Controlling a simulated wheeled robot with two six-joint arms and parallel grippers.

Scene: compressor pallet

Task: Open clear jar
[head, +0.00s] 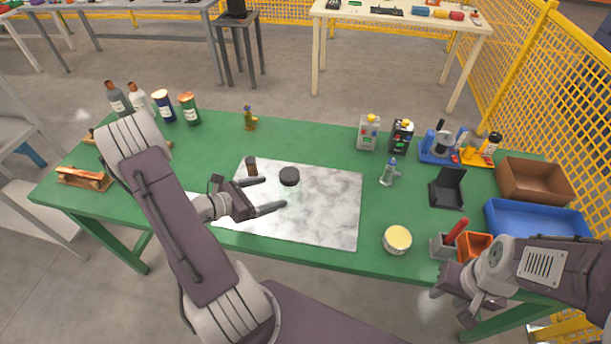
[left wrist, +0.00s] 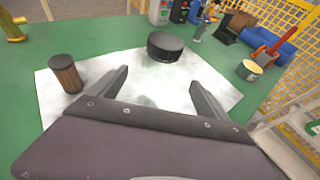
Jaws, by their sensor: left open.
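A round black lid (head: 289,176) shows over the white marbled mat (head: 335,205) in the head view. In the left wrist view the black lid (left wrist: 165,46) is just beyond my fingertips. The clear jar body under it is hard to make out; only a faint greenish, see-through patch shows below the lid. My left gripper (head: 275,194) is open and empty, its fingers pointing toward the lid, with the lid ahead of the gap between the fingertips (left wrist: 158,76). My right gripper (head: 452,306) hangs at the table's front right, away from the jar; its jaw opening is unclear.
A small brown jar with a dark top (head: 252,168) stands on the mat, left of the lid. A cream-topped tub (head: 397,240), a dark stand (head: 447,189) and a blue tray (head: 536,219) are to the right. Bottles and cans line the back left. The mat's right part is clear.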

